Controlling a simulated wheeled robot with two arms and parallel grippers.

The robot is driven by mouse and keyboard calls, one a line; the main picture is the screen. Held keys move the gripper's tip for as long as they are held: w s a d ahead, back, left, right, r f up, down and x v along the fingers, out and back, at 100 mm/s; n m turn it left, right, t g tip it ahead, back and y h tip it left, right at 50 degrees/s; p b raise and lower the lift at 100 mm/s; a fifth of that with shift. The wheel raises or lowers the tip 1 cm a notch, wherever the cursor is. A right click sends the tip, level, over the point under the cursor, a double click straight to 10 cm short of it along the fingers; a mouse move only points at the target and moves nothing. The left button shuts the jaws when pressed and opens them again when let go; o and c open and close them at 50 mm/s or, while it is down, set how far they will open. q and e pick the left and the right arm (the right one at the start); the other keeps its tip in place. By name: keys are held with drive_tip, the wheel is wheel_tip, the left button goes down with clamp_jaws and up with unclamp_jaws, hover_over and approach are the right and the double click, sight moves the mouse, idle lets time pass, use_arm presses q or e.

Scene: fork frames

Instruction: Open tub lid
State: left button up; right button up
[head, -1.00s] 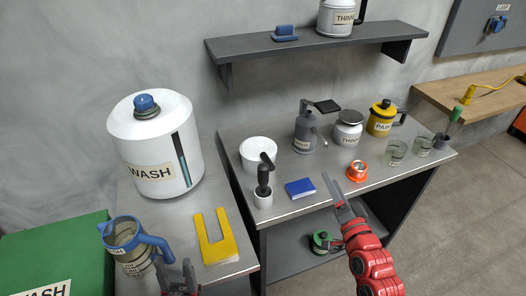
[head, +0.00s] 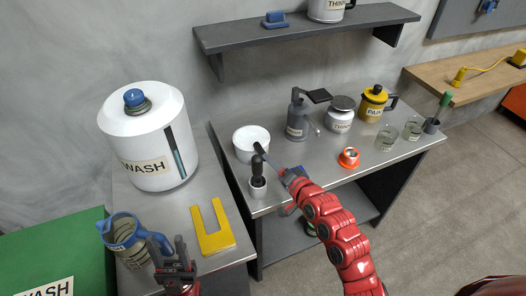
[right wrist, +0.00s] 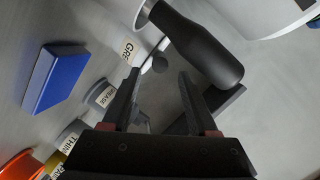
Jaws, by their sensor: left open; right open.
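A small white round tub (head: 246,152) stands at the left end of the grey bench; its white top looks closed. My right gripper (head: 268,160) reaches left over the bench, just right of the tub. In the right wrist view its jaws (right wrist: 158,82) are open and empty, with a black handle (right wrist: 200,45) just beyond them. My left gripper (head: 168,248) is open and empty at the lower left, beside the blue-handled jug, away from the tub.
A blue block (right wrist: 55,75) lies close by. A grey dispenser (head: 297,127), cans and glasses stand behind. A large white WASH drum (head: 150,135) and yellow fork (head: 216,240) are on the left bench.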

approach(255, 141)
drive_tip(key=w+a+f, duration=0.2)
drive_tip(key=w, duration=0.1)
drive_tip(key=shift+f, duration=0.2)
clamp_jaws()
idle(1.4)
